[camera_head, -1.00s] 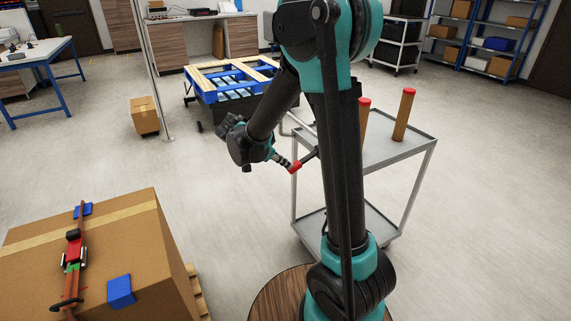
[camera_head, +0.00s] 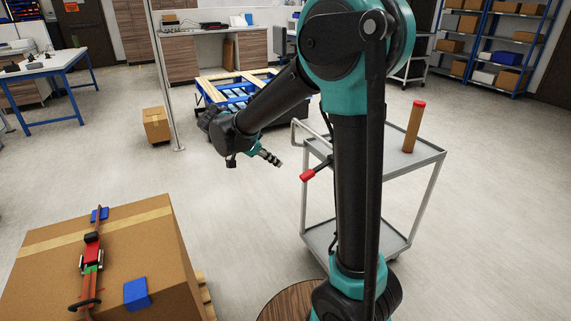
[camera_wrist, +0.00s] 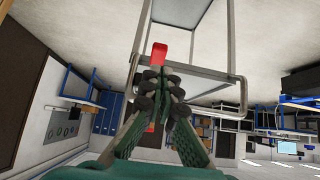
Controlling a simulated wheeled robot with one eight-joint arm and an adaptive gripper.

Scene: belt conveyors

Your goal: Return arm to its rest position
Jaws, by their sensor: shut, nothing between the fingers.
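My arm reaches left across the head view, its elbow high and its forearm slanting down. My gripper (camera_head: 279,164) points down and right and is shut and empty. In the wrist view its fingers (camera_wrist: 165,84) meet in front of the camera. A black rod with a red end (camera_head: 308,176) lies just right of the fingertips in the head view, apart from them. Part of it is hidden behind my arm. A red piece also shows beyond the fingertips in the wrist view (camera_wrist: 158,54).
A grey two-shelf cart (camera_head: 420,157) with a brown red-topped cylinder (camera_head: 413,127) stands behind my arm. A large carton (camera_head: 60,270) with a red tool (camera_head: 92,250) is front left. A small carton (camera_head: 157,125) and a blue pallet stand (camera_head: 215,94) are farther back. Floor between is clear.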

